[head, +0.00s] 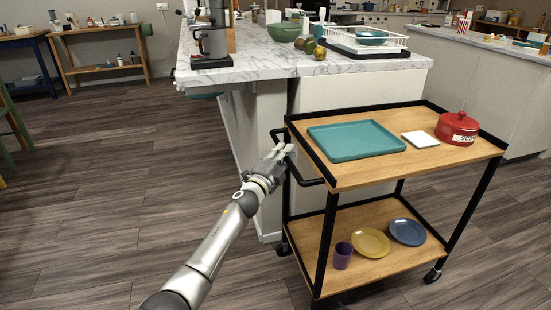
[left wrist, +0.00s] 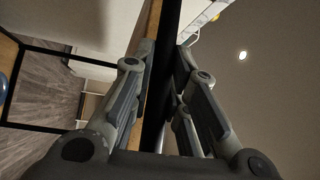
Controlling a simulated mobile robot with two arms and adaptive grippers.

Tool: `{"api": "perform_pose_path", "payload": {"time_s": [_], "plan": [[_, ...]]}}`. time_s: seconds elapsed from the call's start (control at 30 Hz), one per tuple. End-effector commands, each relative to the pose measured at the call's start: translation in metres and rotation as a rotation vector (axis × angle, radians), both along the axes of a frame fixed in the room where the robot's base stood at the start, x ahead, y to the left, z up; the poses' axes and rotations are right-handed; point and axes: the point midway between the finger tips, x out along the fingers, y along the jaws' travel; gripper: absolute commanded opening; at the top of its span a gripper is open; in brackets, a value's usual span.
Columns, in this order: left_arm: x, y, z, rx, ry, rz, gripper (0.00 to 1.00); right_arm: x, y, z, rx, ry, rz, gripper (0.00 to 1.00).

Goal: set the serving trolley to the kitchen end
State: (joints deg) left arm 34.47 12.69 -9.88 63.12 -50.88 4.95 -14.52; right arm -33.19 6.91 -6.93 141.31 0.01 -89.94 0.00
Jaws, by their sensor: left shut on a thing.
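The serving trolley (head: 360,179) stands at the right of the head view, beside the end of the marble counter. It has a black frame and two wooden shelves. My left gripper (head: 284,155) is at its left end, shut on the black handle (head: 304,176). In the left wrist view the fingers (left wrist: 165,85) close on a dark bar. A teal tray (head: 355,141), a white square item (head: 420,139) and a red pot (head: 457,128) are on the top shelf. My right gripper is not in view.
The marble counter (head: 262,62) lies close behind the trolley. A purple cup (head: 343,255), yellow plate (head: 370,243) and blue plate (head: 407,232) are on the lower shelf. Wooden floor (head: 110,200) at the left is clear. Another counter (head: 480,80) stands at the back right.

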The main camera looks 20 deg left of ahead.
Motion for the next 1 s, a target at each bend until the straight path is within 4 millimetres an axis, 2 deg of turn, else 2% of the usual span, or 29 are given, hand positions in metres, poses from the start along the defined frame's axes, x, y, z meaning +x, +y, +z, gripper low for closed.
{"api": "perform_pose_path", "payload": {"time_s": [0.2,0.6,0.63,0.8,1.0], "plan": [[0.0059,-0.0099,-0.0028,-0.002,0.003,-0.002,0.00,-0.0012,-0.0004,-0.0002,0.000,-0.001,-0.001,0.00],[0.0068,-0.0105,-0.0029,-0.001,0.004,-0.001,0.00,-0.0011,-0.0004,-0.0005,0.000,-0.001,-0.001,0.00],[0.0068,-0.0104,-0.0029,-0.001,0.005,0.000,0.17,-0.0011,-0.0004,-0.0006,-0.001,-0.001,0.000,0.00],[0.0069,-0.0100,-0.0024,-0.001,0.004,0.000,0.37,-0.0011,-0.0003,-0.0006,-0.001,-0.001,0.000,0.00],[0.0070,-0.0095,-0.0013,-0.001,0.002,0.001,0.37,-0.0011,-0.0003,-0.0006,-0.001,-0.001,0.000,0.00]]}}
